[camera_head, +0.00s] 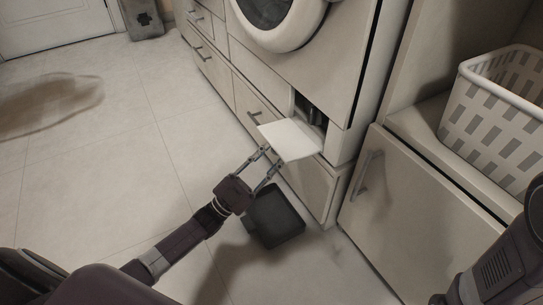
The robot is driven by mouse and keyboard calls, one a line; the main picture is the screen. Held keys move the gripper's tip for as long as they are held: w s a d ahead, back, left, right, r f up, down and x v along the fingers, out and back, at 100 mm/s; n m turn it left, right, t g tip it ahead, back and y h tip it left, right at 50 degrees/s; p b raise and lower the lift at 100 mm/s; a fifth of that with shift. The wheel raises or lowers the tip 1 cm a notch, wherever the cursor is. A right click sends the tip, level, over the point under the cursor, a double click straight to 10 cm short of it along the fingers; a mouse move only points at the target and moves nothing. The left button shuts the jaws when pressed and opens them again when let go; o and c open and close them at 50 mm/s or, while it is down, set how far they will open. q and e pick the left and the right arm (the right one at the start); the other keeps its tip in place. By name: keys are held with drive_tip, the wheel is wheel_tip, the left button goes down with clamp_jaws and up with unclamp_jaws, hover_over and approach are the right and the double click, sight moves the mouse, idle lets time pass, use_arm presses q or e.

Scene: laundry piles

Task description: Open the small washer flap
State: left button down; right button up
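The small washer flap (290,140) is a pale panel low on the front of the washer (335,60). It is swung down and sticks outward, with a dark opening (311,110) showing behind it. My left gripper (270,159) is at the near edge of the flap, its two fingers spread apart with nothing between them. I cannot tell whether a fingertip touches the flap. My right arm shows at the lower right; its gripper is out of view.
A dark shallow tray (277,222) lies on the floor below the flap. A cabinet door (420,215) with a handle stands to the right, under a white laundry basket (495,128). Drawers run along the left. A round rug (45,105) lies on open tiled floor.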

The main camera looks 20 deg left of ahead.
use_arm(q)
drive_tip(key=shift+w+d+h, duration=0.15)
drive_tip(key=shift+d+h, duration=0.15)
drive_tip(key=shift+d, duration=0.25)
drive_tip(key=c, duration=1.9)
unclamp_jaws()
drive_tip(key=shift+c, duration=0.2)
drive_tip(key=o, duration=0.3)
drive_tip(key=shift+w+d, duration=0.1)
drive_tip(key=shift+d, duration=0.1)
drive_tip(key=shift+o, duration=0.2)
drive_tip(key=shift+a+f, duration=0.15)
drive_tip(key=shift+a, duration=0.15)
drive_tip(key=v, duration=1.2)
